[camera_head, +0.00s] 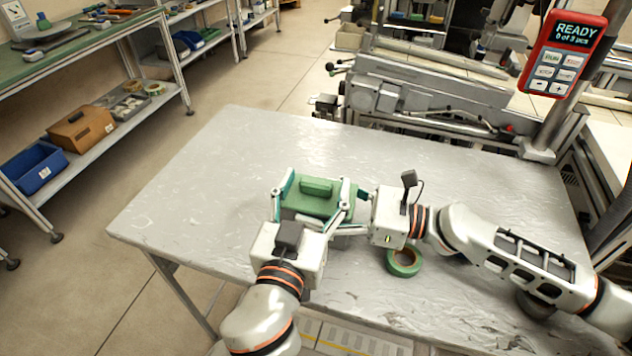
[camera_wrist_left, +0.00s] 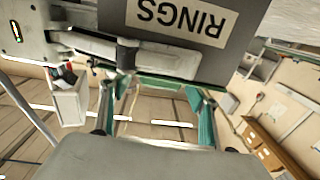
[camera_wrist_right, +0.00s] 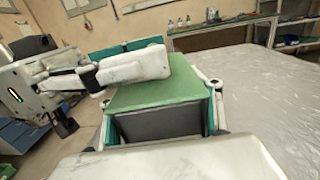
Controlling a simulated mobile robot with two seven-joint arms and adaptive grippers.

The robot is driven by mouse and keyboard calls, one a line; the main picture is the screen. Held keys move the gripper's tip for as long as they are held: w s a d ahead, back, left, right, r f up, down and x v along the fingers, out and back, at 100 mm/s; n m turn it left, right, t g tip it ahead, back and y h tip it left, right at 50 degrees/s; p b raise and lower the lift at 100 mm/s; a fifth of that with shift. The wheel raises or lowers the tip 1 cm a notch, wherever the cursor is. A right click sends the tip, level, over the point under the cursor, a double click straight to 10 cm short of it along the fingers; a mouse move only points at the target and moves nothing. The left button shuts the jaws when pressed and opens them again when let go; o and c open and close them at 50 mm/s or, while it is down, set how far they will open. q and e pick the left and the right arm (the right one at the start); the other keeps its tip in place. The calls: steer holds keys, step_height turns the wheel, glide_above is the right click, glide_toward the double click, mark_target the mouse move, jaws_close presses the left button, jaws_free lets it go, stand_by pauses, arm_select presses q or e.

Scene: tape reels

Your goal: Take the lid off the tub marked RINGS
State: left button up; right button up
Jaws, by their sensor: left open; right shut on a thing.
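The tub marked RINGS is a dark grey box; its body (camera_wrist_left: 245,30) and label (camera_wrist_left: 178,14) show upside down in the left wrist view. Its green lid (camera_head: 312,204) with a raised bar handle (camera_head: 316,187) is on it in the head view, and the lid also shows in the right wrist view (camera_wrist_right: 160,97). My left gripper (camera_head: 315,184) is open, its fingers spread either side of the lid's handle. My right gripper (camera_wrist_right: 163,118) is shut on the tub's body, one finger along each side. The tub's underside is hidden.
The tub stands on a grey metal table (camera_head: 190,180). A green tape reel (camera_head: 404,262) lies in front of my right wrist. The table's left and back are clear. A machine with a red READY display (camera_head: 564,54) stands beyond the table. Shelves (camera_head: 100,130) stand at left.

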arm_select(q)
steer(key=shift+w+d, duration=0.15)
steer(key=shift+w, duration=0.35)
steer(key=c, duration=1.4)
steer(key=shift+o, duration=0.2)
steer(key=shift+r, duration=0.3)
steer(key=shift+r, duration=0.75)
